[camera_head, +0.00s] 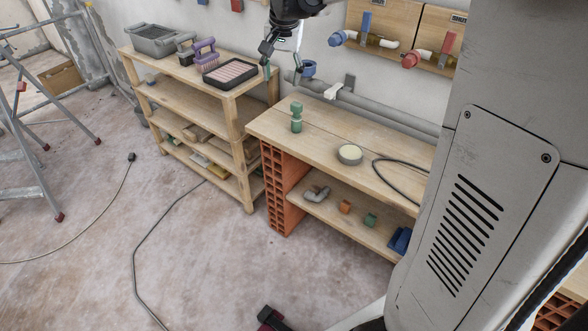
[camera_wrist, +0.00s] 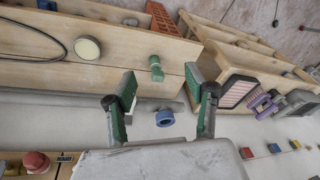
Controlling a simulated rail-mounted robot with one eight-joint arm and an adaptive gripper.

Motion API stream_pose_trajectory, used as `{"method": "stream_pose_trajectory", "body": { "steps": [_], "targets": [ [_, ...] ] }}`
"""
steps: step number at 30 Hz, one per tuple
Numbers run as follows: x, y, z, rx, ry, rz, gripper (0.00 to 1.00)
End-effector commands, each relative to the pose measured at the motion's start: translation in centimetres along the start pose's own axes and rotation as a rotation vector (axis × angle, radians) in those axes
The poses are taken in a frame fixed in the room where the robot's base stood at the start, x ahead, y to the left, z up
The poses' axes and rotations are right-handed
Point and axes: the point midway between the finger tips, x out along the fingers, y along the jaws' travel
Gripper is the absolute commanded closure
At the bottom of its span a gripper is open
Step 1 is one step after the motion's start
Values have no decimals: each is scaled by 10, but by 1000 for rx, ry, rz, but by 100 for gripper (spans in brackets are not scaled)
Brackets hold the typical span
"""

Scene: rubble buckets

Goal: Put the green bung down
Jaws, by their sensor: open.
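The green bung (camera_head: 297,115) stands upright on the top of the wooden workbench (camera_head: 330,137), near its left end. It has a narrow neck between a wider head and base. In the wrist view the bung (camera_wrist: 156,68) shows beyond and between the fingertips, apart from them. My gripper (camera_head: 281,72) is open and empty, above and behind the bung near the wall. In the wrist view both green-padded fingers of my gripper (camera_wrist: 160,77) are spread wide.
A round pale-topped tin (camera_head: 350,154) and a black cable (camera_head: 388,178) lie right of the bung. A grey pipe (camera_head: 385,114) runs along the wall behind, with a blue ring (camera_head: 308,68). A shelf unit (camera_head: 232,115) with a black tray (camera_head: 230,73) stands left.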

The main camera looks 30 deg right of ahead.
Motion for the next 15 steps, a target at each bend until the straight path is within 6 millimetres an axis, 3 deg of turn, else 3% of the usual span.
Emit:
{"method": "stream_pose_trajectory", "body": {
  "steps": [6,15],
  "targets": [
    [-33,10,62,-134,64,-42,50],
    [-55,33,146,-317,157,-93,50]
  ]
}}
